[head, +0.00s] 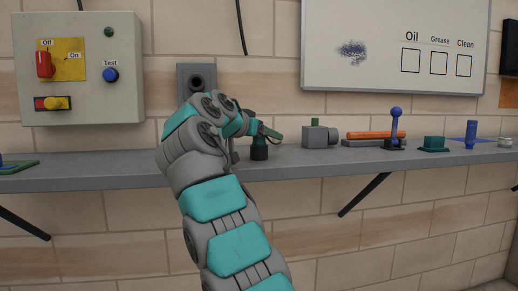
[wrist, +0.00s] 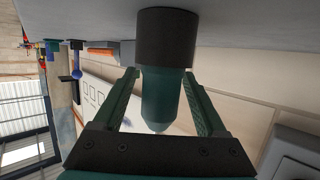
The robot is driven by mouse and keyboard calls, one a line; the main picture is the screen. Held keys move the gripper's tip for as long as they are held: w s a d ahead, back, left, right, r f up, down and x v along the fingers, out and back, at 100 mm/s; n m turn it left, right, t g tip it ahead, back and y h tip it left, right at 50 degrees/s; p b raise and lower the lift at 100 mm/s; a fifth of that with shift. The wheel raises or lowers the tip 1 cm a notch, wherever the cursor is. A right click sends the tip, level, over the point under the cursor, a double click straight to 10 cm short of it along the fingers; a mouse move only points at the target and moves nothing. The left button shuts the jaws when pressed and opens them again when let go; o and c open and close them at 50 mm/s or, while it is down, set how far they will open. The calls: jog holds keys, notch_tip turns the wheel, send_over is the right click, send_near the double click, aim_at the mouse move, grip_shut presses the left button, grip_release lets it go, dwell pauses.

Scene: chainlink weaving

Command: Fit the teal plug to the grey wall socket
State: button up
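The teal plug (wrist: 165,95), with a thick black collar (wrist: 166,38), is seen close up between the two fingers of my gripper (wrist: 163,78). In the head view the plug (head: 260,142) stands upright, black end down, at the shelf. My gripper (head: 268,132) reaches its upper part from the left. The fingers are apart, one on each side of the plug; whether they touch it is hard to tell. The grey wall socket (head: 196,74), a square plate with a dark round opening, is on the wall behind and above my wrist, which hides its lower part.
The grey shelf (head: 100,178) runs along the wall. Right of the plug stand a grey block (head: 318,137), an orange bar (head: 375,134), a blue-knobbed lever (head: 395,125) and a green block (head: 434,143). A control box (head: 95,100) hangs left of the socket, a whiteboard (head: 350,75) right.

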grip_shut()
dwell(0.4)
jog(key=shift+r, duration=0.15)
